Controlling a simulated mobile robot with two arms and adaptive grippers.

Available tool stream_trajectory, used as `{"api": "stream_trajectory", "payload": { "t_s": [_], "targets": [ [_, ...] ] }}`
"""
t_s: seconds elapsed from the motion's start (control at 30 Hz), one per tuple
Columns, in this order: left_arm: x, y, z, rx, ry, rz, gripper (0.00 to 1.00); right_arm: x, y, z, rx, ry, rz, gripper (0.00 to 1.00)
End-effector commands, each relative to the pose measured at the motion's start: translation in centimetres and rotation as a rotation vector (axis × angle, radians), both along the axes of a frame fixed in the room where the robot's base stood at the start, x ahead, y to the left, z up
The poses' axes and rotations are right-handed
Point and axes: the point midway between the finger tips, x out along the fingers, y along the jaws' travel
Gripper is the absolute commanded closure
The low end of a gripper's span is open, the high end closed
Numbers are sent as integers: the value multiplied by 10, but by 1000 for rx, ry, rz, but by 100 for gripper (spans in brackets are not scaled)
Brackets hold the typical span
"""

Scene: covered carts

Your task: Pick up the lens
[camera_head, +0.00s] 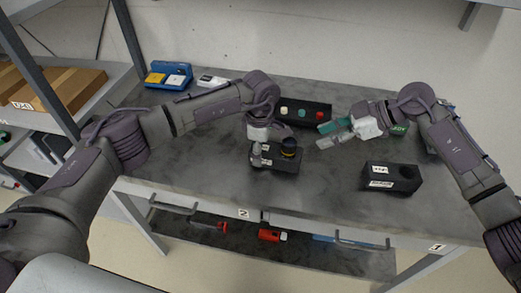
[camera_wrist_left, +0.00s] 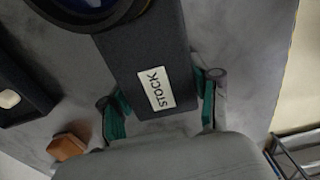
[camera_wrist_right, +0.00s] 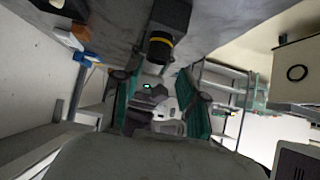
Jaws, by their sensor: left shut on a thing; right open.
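The lens (camera_head: 289,147), a short black cylinder with a yellow ring, sits upright on the black block labelled STOCK (camera_head: 277,162). It also shows in the left wrist view (camera_wrist_left: 95,8), cut by the top edge, and in the right wrist view (camera_wrist_right: 160,45). My left gripper (camera_head: 258,148) is shut on the STOCK block, with a finger on each side of it in the left wrist view (camera_wrist_left: 160,95). My right gripper (camera_head: 330,134) is open and empty, to the right of the lens and apart from it, pointing toward it.
A black block with a round hole (camera_head: 405,172) stands at the right front. A black tray with coloured knobs (camera_head: 305,112) lies behind the lens.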

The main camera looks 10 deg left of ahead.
Motion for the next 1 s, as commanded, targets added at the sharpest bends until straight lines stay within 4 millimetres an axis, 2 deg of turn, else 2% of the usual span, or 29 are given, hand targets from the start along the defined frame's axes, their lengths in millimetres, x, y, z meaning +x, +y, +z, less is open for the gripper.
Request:
{"api": "stream_trajectory", "payload": {
  "t_s": [0.03, 0.17, 0.27, 0.37, 0.5, 0.63, 0.8, 1.0],
  "targets": [
    [0, 0, 0, 0, -1, 0, 74, 0, 0, 0, 1, -1, 0, 50],
    [0, 0, 0, 0, -1, 1, 74, 2, 9, 7, 39, -56, 19, 30],
    [0, 0, 0, 0, -1, 1, 74, 6, 27, 23, 122, -185, 53, 30],
    [0, 0, 0, 0, -1, 1, 74, 12, 52, 49, 241, -390, 86, 30],
    [0, 0, 0, 0, -1, 1, 74, 20, 83, 96, 393, -730, 82, 30],
    [0, 0, 0, 0, -1, 1, 74, 27, 100, 136, 468, -1033, 20, 30],
    [0, 0, 0, 0, -1, 1, 74, 36, 106, 176, 440, -1380, -120, 30],
    [0, 0, 0, 0, -1, 0, 74, 44, 99, 197, 219, -1680, -295, 30]
  ]
}}
